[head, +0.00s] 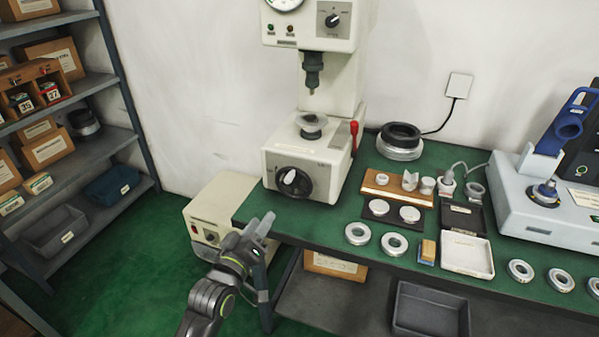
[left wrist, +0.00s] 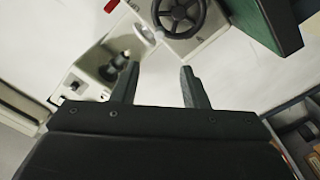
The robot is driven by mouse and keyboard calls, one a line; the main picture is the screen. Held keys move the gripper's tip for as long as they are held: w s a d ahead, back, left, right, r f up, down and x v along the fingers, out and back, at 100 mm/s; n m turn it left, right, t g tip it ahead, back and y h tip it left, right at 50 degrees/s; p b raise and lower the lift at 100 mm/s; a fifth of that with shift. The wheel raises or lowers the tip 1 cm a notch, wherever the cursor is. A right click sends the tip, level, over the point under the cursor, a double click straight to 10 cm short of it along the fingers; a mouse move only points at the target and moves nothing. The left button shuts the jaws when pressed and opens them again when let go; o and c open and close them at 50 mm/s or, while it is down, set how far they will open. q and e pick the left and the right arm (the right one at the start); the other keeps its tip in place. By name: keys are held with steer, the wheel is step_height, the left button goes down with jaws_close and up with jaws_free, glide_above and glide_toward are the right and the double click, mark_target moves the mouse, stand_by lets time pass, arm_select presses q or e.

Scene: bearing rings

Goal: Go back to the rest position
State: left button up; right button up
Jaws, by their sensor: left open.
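My left gripper (head: 262,226) is in the head view at the left front corner of the green workbench (head: 330,222). Its fingers point up and to the right, and nothing shows between them. In the left wrist view, the two fingers of this gripper (left wrist: 158,88) stand apart with a clear gap. The white press (head: 305,160) with its dark knob stands on the bench beyond the gripper. It also shows in the left wrist view (left wrist: 185,42). My right gripper is in neither view.
Several bearing rings (head: 358,234) lie along the bench's front edge. A small cream cabinet (head: 203,215) stands on the floor close behind my left arm. A grey shelf rack (head: 98,148) with boxes is at the left. Green floor (head: 115,240) between rack and bench is clear.

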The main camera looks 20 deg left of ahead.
arm_select(q)
steer(key=shift+f, duration=0.1)
steer(key=s+a+f+m+g, duration=0.1)
steer(key=s+f+g, duration=0.2)
steer(key=f, duration=0.8)
steer(key=s+a+f+m+g+y, duration=0.15)
steer(key=s+f, duration=0.25)
steer(key=f, duration=0.7)
steer(key=s+a+f+m+g, duration=0.1)
steer(key=s+f+g, duration=0.25)
steer(key=f, duration=0.75)
steer(key=s+f+m+g, duration=0.1)
steer(key=s+f+g, duration=0.2)
steer(key=s+f, duration=0.4)
steer(key=s+a+f+m+g, duration=0.1)
steer(key=s+f+g, duration=0.2)
steer(key=s+f, duration=0.4)
steer(key=s+f+m+g, duration=0.1)
steer(key=s+f+g, duration=0.2)
steer(key=s, duration=1.7)
step_height(320, 180, down, 4)
steer(key=shift+s+a+f+m, duration=0.1)
steer(key=shift+s+a+m, duration=0.1)
steer(key=shift+m, duration=0.15)
